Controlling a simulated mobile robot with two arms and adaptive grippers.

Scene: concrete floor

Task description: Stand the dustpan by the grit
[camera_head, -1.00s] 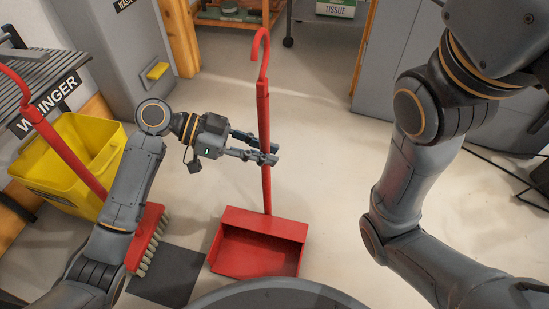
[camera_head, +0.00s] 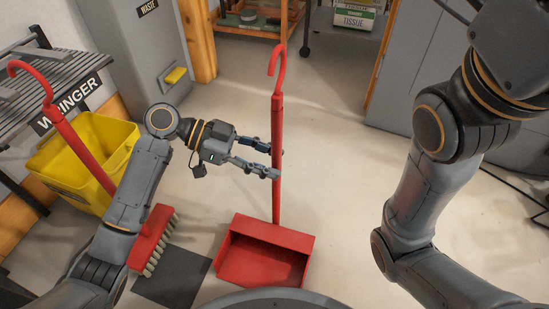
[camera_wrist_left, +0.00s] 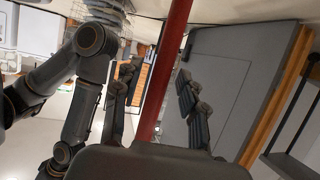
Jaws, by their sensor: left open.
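The red dustpan (camera_head: 268,252) stands upright on the floor in the head view, its tall handle with a hooked top rising from the pan. My left gripper (camera_head: 276,162) is open at the middle of the handle, with its fingers on either side of it. In the left wrist view the red handle (camera_wrist_left: 167,75) passes between the two open fingers (camera_wrist_left: 158,92), with gaps beside it. My right arm shows at the right of the head view, but its gripper is out of the picture. I cannot make out any grit on the floor.
A red broom (camera_head: 152,240) stands at the left over a dark floor patch (camera_head: 178,278). Behind it are a yellow wringer bucket (camera_head: 62,172) and a grey waste cabinet (camera_head: 130,50). A wheeled shelf (camera_head: 262,27) is at the back. The floor right of the dustpan is clear.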

